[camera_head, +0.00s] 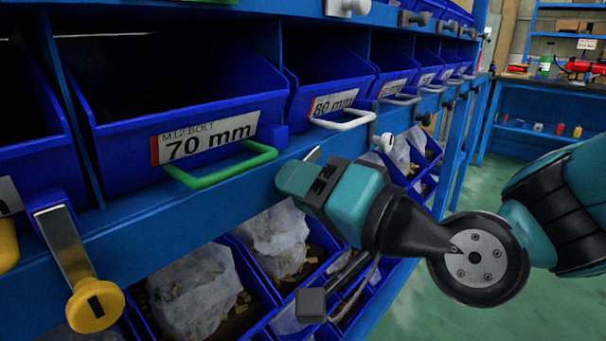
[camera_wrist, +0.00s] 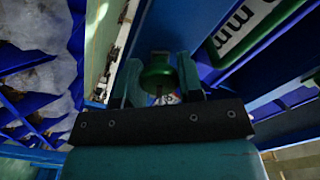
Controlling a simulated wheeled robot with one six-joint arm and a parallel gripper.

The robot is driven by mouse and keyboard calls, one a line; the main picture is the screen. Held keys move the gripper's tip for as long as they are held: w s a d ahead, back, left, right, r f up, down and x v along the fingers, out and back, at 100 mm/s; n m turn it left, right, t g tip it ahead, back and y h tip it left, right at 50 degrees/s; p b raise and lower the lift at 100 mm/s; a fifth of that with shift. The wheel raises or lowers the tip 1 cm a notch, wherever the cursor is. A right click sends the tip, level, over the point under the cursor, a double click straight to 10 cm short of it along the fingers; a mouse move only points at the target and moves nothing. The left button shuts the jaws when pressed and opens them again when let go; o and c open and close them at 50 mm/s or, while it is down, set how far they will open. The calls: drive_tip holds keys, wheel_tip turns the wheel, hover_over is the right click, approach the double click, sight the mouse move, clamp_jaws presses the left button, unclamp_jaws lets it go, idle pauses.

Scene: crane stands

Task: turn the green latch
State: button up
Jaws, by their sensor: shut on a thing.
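The green latch's round knob (camera_wrist: 158,72) sits between my two fingers in the wrist view. My gripper (camera_wrist: 160,85) is shut on this knob. In the head view my gripper (camera_head: 292,178) is at the blue shelf rail, just right of the green drawer handle (camera_head: 222,170). It hides the green knob there. A small metal plate (camera_head: 313,154) shows just above the gripper, tilted up to the right; it appears to be part of the latch. The drawer behind the green handle is labelled M12 BOLT 70 mm (camera_head: 208,138).
A yellow latch (camera_head: 95,305) hangs down at the lower left on its metal plate. A white handle (camera_head: 345,121) and a white-knobbed latch (camera_head: 386,142) are to the right. Open bins with bagged parts (camera_head: 195,285) lie below the rail. Green floor (camera_head: 430,305) is free at the lower right.

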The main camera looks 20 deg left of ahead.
drive_tip(key=shift+w+r+m+p, duration=0.15)
drive_tip(key=shift+m+p, duration=0.75)
drive_tip(key=shift+m, duration=1.1)
drive_tip(key=o, duration=0.8)
drive_tip(key=shift+o, duration=0.6)
drive_tip(key=shift+f, duration=0.2)
